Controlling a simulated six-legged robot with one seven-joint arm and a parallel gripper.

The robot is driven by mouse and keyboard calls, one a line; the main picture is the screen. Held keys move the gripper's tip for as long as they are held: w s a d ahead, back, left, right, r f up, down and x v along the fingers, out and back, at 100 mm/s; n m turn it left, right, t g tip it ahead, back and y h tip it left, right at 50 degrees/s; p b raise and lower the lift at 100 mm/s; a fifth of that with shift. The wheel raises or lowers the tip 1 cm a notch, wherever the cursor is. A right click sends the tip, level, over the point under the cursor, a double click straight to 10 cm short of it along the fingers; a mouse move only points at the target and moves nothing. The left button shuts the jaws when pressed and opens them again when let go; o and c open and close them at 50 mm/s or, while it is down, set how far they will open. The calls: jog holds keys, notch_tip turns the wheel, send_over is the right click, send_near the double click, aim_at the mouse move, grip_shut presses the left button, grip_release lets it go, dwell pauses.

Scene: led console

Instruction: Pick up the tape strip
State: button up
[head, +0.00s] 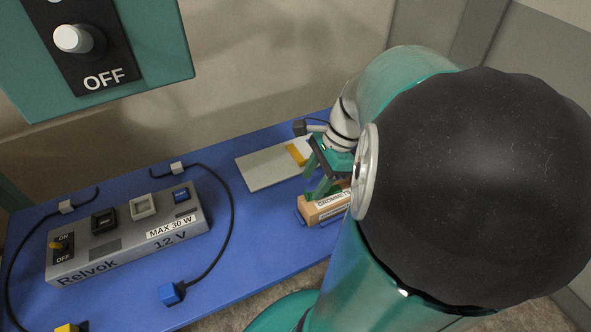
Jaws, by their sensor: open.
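A small yellow strip (297,153), which looks like the tape strip, lies at the right end of a pale flat plate (268,168) on the blue bench. My gripper (317,187) is open, with its green fingers pointing down just right of and nearer than the strip. It is over or beside a small wooden box labelled GROMMETS (313,211). I cannot tell whether the fingers touch the box. My arm hides the right part of the box and the bench behind it.
A grey Relvok 12 V console (125,244) with switches and sockets stands at left on the blue bench (262,245). Black cables with a blue plug (171,293) and a yellow plug (68,327) lie around it. A green OFF panel (150,60) hangs upper left. The bench between console and box is clear.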

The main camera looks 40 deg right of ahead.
aim_at(306, 192)
jog(key=x, duration=0.3)
jog(key=shift+w+a+f, duration=0.1)
jog(key=shift+w+f, duration=0.05)
grip_shut()
jog(key=shift+r, duration=0.55)
notch_tip(306, 192, up, 2)
jog(key=shift+r, duration=0.15)
jog(key=s+d+r, duration=0.3)
jog(key=s+r, duration=0.3)
jog(key=s+d+r, duration=0.2)
jog(key=s+r, duration=0.4)
jog(key=r, duration=0.1)
jog(key=shift+s+d+r, duration=0.35)
jog(key=shift+s, duration=0.05)
